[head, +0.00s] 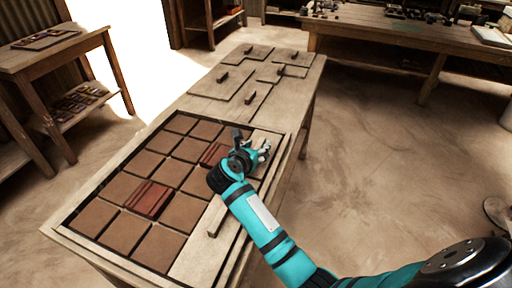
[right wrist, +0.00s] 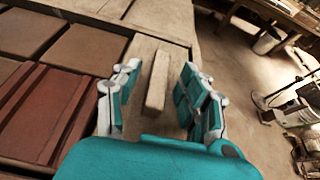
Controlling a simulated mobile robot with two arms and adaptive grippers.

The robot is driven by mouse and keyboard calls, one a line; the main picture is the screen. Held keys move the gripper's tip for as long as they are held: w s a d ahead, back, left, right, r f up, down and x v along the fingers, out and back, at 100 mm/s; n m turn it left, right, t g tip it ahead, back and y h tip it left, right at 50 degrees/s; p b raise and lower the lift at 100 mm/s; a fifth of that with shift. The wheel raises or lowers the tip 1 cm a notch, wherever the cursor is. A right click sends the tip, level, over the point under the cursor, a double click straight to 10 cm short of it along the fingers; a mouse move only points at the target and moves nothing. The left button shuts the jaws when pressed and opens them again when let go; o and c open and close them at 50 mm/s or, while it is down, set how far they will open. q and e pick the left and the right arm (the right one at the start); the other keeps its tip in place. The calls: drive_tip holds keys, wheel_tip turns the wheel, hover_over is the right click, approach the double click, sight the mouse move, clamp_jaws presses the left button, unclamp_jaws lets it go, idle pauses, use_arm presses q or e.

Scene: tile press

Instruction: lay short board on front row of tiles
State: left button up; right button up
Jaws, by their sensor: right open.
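The tray (head: 67,221) holds rows of square tiles, mostly brown (head: 127,232) with a few red grooved ones (head: 147,198). A pale board (head: 197,245) with an upright bar handle (head: 216,219) lies along the tray's right side. My right gripper (head: 264,147) is low over the far part of that side. In the right wrist view its fingers (right wrist: 157,95) are open on either side of a wooden bar handle (right wrist: 157,80), with a gap at each side. That handle stands on a pale board (right wrist: 137,50). The arm hides part of this side. My left gripper is not in view.
Several flat boards with small handles (head: 246,56) lie on the far part of the table. A red tile (right wrist: 40,112) is left of the right gripper. The floor (head: 400,150) right of the table is open. A workbench (head: 390,28) stands behind.

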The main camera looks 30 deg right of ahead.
drive_tip(key=shift+r, duration=0.15)
drive_tip(key=shift+r+p, duration=0.45)
drive_tip(key=shift+p, duration=0.05)
drive_tip(key=p+v, duration=0.2)
drive_tip(key=v, duration=0.4)
drive_tip(key=shift+s+a, duration=0.2)
drive_tip(key=shift+a, duration=0.1)
drive_tip(key=shift+s+a+r+p, duration=0.15)
drive_tip(key=shift+s+a+p, duration=0.1)
drive_tip(key=shift+p, duration=0.05)
